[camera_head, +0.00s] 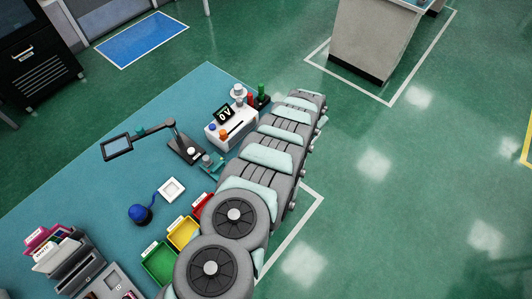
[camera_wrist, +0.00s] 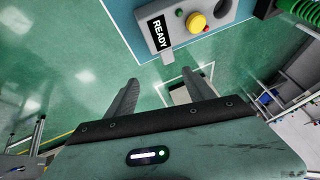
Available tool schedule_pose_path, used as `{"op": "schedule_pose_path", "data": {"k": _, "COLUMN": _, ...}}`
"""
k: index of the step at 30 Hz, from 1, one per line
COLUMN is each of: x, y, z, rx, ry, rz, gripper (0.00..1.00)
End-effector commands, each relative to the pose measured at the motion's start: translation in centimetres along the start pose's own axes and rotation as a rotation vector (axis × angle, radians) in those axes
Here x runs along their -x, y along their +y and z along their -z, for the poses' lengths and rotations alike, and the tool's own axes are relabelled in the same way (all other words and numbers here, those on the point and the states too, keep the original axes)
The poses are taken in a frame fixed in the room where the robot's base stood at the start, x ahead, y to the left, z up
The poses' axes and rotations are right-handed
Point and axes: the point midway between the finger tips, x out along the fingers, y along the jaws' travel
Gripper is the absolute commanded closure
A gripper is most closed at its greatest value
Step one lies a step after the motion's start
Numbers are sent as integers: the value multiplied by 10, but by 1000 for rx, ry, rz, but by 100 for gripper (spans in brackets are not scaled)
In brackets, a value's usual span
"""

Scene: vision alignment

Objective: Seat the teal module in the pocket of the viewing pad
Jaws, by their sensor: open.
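A white square pad (camera_head: 171,190) with a recessed-looking middle lies on the blue-green bench and seems to be the viewing pad; I see no module in it. A small teal piece (camera_head: 212,164) sits beside the white control box, partly behind my arm; I cannot tell whether it is the teal module. My gripper (camera_wrist: 162,90) shows in the wrist view, open, with nothing between its two dark fingers but distant floor and a white floor line. In the head view my arm reaches up and right, and my gripper is not clearly visible.
A white control box (camera_head: 230,130) stands near my arm. A screen on a jointed arm (camera_head: 117,147) stands left of it. Green (camera_head: 159,263), yellow (camera_head: 183,232) and red bins lie at the front. The wrist view shows a panel reading READY (camera_wrist: 160,33). The bench's upper left is clear.

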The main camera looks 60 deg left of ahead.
Motion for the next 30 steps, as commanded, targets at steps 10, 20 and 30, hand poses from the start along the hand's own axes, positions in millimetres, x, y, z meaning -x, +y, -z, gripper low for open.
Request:
{"op": "schedule_pose_path", "data": {"k": 10, "x": 105, "y": -69, "z": -131, "rx": 52, "ry": -436, "rz": -152, "gripper": 38}}
{"op": "schedule_pose_path", "data": {"k": 20, "x": 118, "y": -70, "z": -162, "rx": 65, "ry": -510, "rz": -191, "gripper": 38}}
{"op": "schedule_pose_path", "data": {"k": 30, "x": 82, "y": -62, "z": -179, "rx": 65, "ry": -505, "rz": -189, "gripper": 38}}
